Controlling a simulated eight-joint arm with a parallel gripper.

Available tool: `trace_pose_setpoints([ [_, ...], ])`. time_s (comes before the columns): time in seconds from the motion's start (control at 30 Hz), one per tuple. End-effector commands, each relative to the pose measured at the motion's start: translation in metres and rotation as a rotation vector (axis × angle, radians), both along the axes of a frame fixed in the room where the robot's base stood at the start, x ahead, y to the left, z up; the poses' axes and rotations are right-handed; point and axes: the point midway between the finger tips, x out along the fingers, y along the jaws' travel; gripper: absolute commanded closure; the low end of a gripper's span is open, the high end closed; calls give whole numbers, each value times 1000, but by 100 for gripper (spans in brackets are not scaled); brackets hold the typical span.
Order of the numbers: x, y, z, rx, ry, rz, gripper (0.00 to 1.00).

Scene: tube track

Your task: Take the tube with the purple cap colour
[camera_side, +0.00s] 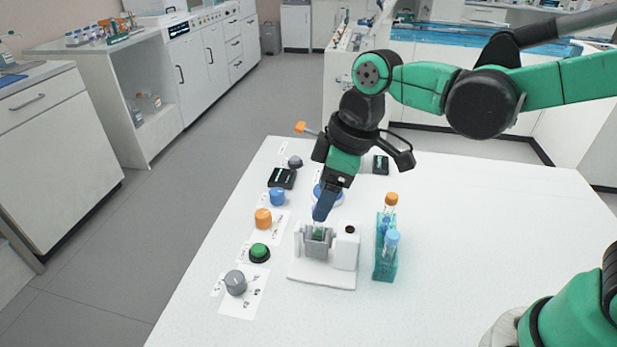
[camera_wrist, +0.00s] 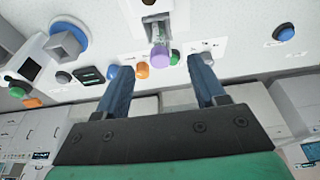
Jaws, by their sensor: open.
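The tube with the purple cap (camera_wrist: 159,58) stands in the grey clamp of a white holder (camera_side: 317,242), its cap towards the wrist camera. In the wrist view the cap lies between the two blue fingers of my gripper (camera_wrist: 160,66), with gaps on both sides. In the side view my gripper (camera_side: 322,213) points down over the holder, and its fingers hide most of the cap. My gripper is open and holds nothing. I cannot tell how far down the fingers reach along the tube.
Right of the holder a teal rack (camera_side: 384,270) holds tubes with an orange cap (camera_side: 391,198) and blue caps (camera_side: 392,237). Left stand a grey knob (camera_side: 235,281), a green button (camera_side: 259,252), an orange knob (camera_side: 263,217) and a blue knob (camera_side: 277,196). The table's right side is clear.

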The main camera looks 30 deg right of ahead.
Motion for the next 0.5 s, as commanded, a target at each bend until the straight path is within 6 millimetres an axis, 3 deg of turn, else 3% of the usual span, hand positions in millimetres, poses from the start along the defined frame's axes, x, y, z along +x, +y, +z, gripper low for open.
trace_pose_setpoints([
  [0.5, 10, 10, -49, 0, 0, 1, 37],
])
